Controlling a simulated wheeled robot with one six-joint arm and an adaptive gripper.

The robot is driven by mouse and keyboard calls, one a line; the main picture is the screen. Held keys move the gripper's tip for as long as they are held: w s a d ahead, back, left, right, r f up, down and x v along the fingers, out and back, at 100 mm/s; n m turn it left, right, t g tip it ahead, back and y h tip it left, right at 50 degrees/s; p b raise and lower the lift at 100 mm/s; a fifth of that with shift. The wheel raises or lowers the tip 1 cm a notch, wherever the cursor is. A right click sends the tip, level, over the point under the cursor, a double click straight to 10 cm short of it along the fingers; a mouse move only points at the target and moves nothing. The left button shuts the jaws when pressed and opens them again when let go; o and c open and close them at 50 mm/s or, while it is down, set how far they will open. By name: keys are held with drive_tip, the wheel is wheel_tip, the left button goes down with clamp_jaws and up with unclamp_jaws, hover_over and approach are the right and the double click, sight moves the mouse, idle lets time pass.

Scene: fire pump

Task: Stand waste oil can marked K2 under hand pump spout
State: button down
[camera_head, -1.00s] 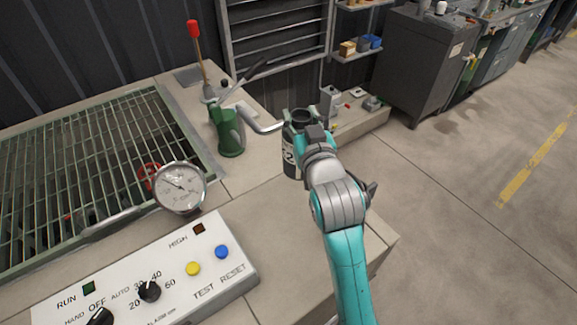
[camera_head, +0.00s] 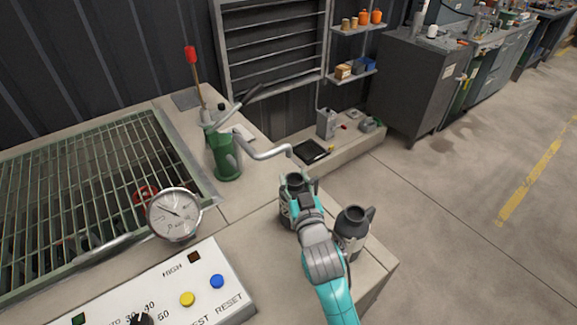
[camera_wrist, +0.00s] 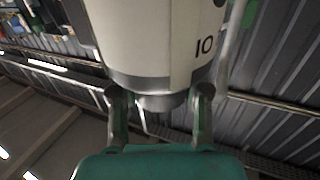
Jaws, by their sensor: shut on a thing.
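The green hand pump (camera_head: 226,155) stands on the bench, its grey spout (camera_head: 262,153) reaching right and ending in a downward bend. My gripper (camera_head: 303,205) is shut on a dark can (camera_head: 288,212) with a pale label, below and in front of the spout end in the picture. The can looks upright; whether it touches the bench is hidden. I cannot read K2. A second dark can (camera_head: 352,232) stands to the right.
A control panel (camera_head: 150,285) and a pressure gauge (camera_head: 174,214) are at the front left. A low ledge with a black tray (camera_head: 311,152) and a grey jug (camera_head: 326,122) is behind the spout.

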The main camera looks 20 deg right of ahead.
drive_tip(key=w, duration=0.3)
drive_tip(key=shift+w+d+r, duration=0.1)
drive_tip(key=shift+w+d, duration=0.05)
drive_tip(key=shift+w, duration=0.05)
drive_tip(key=w, duration=0.1)
drive_tip(key=w+f, duration=0.1)
drive_tip(key=w, duration=0.1)
drive_tip(key=shift+w+d+f, duration=0.1)
drive_tip(key=shift+w+d, duration=0.05)
drive_tip(key=shift+w, duration=0.05)
drive_tip(key=shift+f, duration=0.1)
drive_tip(key=c, duration=0.6)
unclamp_jaws()
drive_tip(key=shift+f, duration=0.1)
drive_tip(key=shift+o, duration=0.2)
drive_tip(key=s, duration=0.8)
drive_tip(key=s+a, duration=0.1)
drive_tip(key=s, duration=0.3)
